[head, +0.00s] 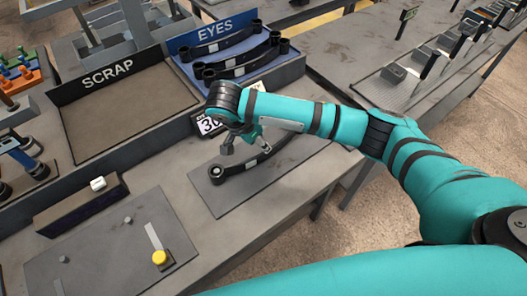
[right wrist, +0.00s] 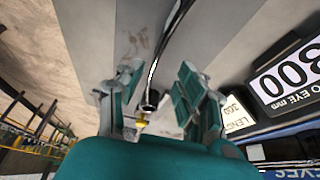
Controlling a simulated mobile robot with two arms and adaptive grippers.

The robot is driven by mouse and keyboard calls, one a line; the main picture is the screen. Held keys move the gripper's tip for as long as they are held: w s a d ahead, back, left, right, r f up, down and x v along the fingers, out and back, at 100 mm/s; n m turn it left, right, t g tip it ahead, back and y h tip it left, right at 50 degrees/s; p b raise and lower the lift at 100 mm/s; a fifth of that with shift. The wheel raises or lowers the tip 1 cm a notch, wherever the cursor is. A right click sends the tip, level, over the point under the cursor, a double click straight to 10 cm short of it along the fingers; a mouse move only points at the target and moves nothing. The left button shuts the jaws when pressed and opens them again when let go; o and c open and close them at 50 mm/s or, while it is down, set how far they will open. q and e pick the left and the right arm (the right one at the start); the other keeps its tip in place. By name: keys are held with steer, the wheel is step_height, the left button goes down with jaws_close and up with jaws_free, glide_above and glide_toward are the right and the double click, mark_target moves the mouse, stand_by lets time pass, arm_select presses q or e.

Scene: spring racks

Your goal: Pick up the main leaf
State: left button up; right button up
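A dark curved leaf with a rolled eye (head: 217,172) lies on a grey plate on the bench in the head view; I take it as the main leaf. My right gripper (head: 241,140) is just above it, pointing down, and hides part of its length. In the right wrist view the leaf (right wrist: 168,45) runs down between the two fingers of my right gripper (right wrist: 160,98), which are apart. I see no finger touching it. My left gripper is not in view.
A blue EYES tray (head: 190,48) holds several similar dark leaves. A SCRAP tray (head: 125,110) is empty. A card reading 300 (right wrist: 288,78) stands close beside the right gripper. A yellow button (head: 160,258) is on a front-left panel.

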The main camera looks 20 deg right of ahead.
steer(key=shift+d+f, duration=0.25)
steer(key=shift+f, duration=0.3)
steer(key=x, duration=0.2)
steer(key=p+x, duration=0.1)
steer(key=x, duration=0.1)
steer(key=shift+s+a+f+p, duration=0.1)
steer(key=shift+s+f+p, duration=0.1)
steer(key=shift+p, duration=0.1)
steer(key=shift+w+f, duration=0.1)
steer(key=shift+f, duration=0.4)
jaws_close()
steer(key=shift+w+r, duration=0.1)
steer(key=shift+r, duration=0.1)
